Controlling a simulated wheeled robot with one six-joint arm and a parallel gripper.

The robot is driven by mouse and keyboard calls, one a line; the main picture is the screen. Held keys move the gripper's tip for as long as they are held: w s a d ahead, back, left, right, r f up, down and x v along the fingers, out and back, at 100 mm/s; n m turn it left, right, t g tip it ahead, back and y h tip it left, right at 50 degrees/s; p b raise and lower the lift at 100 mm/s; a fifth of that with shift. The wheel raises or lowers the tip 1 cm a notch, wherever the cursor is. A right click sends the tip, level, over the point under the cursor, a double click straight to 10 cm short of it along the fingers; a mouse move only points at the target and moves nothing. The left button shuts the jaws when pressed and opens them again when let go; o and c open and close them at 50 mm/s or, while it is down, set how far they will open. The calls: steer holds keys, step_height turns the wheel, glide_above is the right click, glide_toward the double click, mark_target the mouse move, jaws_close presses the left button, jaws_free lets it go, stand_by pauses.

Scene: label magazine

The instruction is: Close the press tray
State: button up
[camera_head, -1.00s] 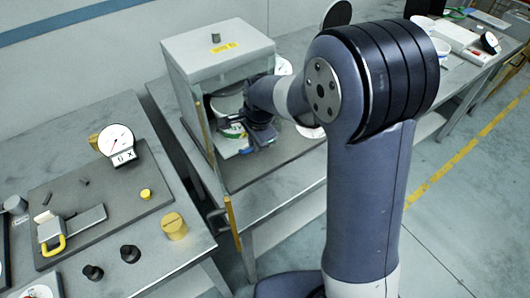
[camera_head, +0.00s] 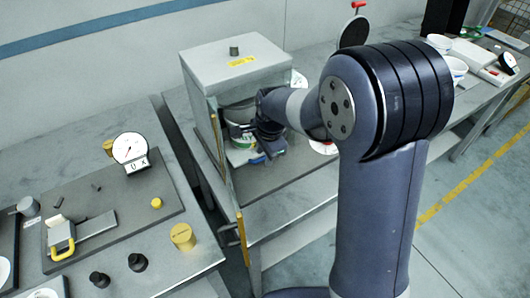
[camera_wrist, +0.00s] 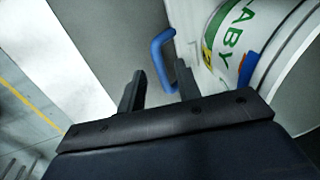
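The press (camera_head: 237,58) is a grey-topped cabinet with clear sides and a yellow label. In the wrist view a blue handle (camera_wrist: 161,60) stands out from a grey surface, beside a white round tub with green lettering (camera_wrist: 232,40). My gripper (camera_wrist: 158,83) is open, its two dark fingers on either side of the handle's near end. I cannot tell whether they touch it. In the head view my gripper (camera_head: 270,142) is at the press front; my wrist hides part of the opening.
A clear panel with a yellow edge (camera_head: 241,235) stands at the press's front left corner. The left bench holds a dial gauge (camera_head: 130,148), a yellow-handled clamp (camera_head: 63,240), a yellow cylinder (camera_head: 182,237) and dark knobs (camera_head: 137,262). Open floor (camera_head: 470,240) lies to the right.

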mark_target(283, 159)
step_height(283, 159, up, 7)
steer(key=s, duration=0.1)
steer(key=shift+d+b, duration=0.4)
steer(key=shift+s+r, duration=0.1)
